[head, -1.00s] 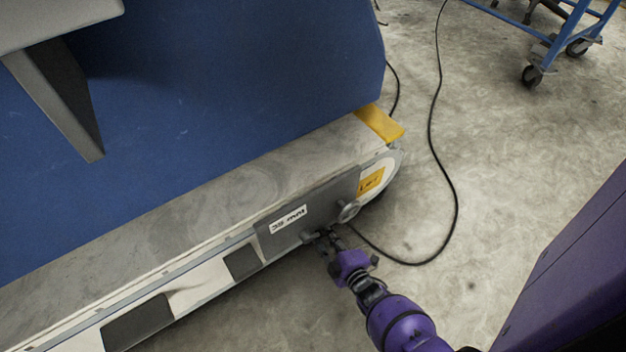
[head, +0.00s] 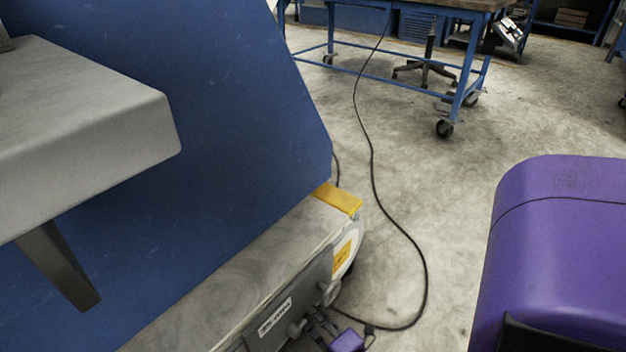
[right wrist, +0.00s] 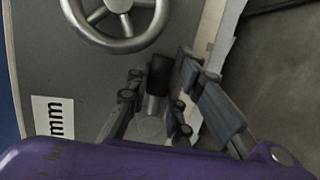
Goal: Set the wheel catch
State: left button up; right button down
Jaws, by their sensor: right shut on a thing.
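A spoked metal handwheel (head: 328,292) sits on the grey end panel of the machine base; it also shows large at the top of the right wrist view (right wrist: 117,18). Below it, a short metal lever (right wrist: 151,104) with a black grip (right wrist: 160,72) sticks out of the panel. My right gripper (right wrist: 157,90) has its fingers on both sides of this lever and is shut on it. In the head view, my right gripper (head: 320,327) is small, at the bottom edge beside the panel. My left gripper is not in view.
The big blue machine body (head: 240,110) and a grey slab (head: 80,130) fill the left. A yellow block (head: 339,198) marks the base corner. A black cable (head: 372,165) crosses the floor.

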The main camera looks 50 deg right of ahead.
dwell(0.3)
jog(key=c, duration=1.9)
grip_release()
jog(key=o, duration=0.3)
jog(key=shift+o, duration=0.3)
